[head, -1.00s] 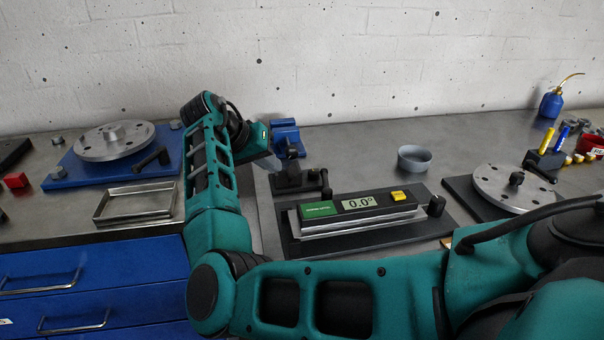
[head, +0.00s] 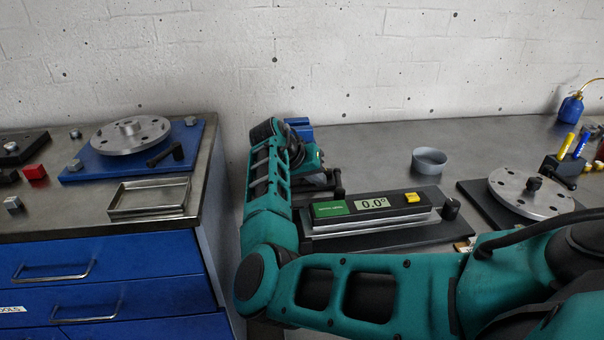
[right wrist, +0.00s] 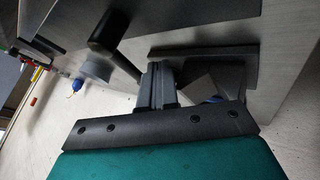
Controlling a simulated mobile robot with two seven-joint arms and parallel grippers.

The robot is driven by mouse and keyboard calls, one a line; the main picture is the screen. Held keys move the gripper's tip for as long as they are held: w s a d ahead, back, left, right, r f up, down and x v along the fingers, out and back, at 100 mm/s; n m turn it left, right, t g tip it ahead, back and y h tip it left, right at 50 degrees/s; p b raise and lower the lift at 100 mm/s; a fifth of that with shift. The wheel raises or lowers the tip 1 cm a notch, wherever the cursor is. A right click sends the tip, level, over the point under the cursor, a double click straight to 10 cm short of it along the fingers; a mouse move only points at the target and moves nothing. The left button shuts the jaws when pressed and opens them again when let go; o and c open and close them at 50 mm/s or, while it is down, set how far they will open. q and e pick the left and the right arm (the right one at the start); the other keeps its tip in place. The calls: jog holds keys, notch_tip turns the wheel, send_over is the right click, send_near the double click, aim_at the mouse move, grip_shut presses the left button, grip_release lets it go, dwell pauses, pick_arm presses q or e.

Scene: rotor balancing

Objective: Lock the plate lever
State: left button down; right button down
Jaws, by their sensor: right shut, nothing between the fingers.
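A small black lever (head: 338,184) with an upright knob stands at the left end of the black base plate (head: 400,238) under the digital level (head: 372,206), which reads 0.0°. My right gripper (head: 324,168) is shut and empty just left of this lever, partly hidden by my own forearm. In the right wrist view the shut fingers (right wrist: 155,88) are beside the lever's dark knob (right wrist: 108,32); I cannot tell whether they touch. Another black lever (head: 168,154) lies on the blue plate (head: 100,165) at the left, beside a metal disc (head: 131,135). My left gripper is not in view.
A blue fixture (head: 301,128) stands behind my right gripper. A grey bowl (head: 429,161), a second disc (head: 530,192) and a blue oil can (head: 571,107) are to the right. A metal tray (head: 149,197) is on the left bench. A gap separates the benches.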

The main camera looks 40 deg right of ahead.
jog(key=shift+s+d+r, duration=0.15)
jog(key=shift+s+d, duration=0.35)
jog(key=shift+d, duration=0.05)
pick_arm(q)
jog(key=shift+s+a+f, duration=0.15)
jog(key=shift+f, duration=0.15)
pick_arm(e)
jog(key=shift+d, duration=0.1)
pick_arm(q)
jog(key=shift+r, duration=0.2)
pick_arm(e)
jog(key=shift+d+m+g, duration=0.25)
jog(key=shift+m+g, duration=0.05)
jog(key=shift+m, duration=0.2)
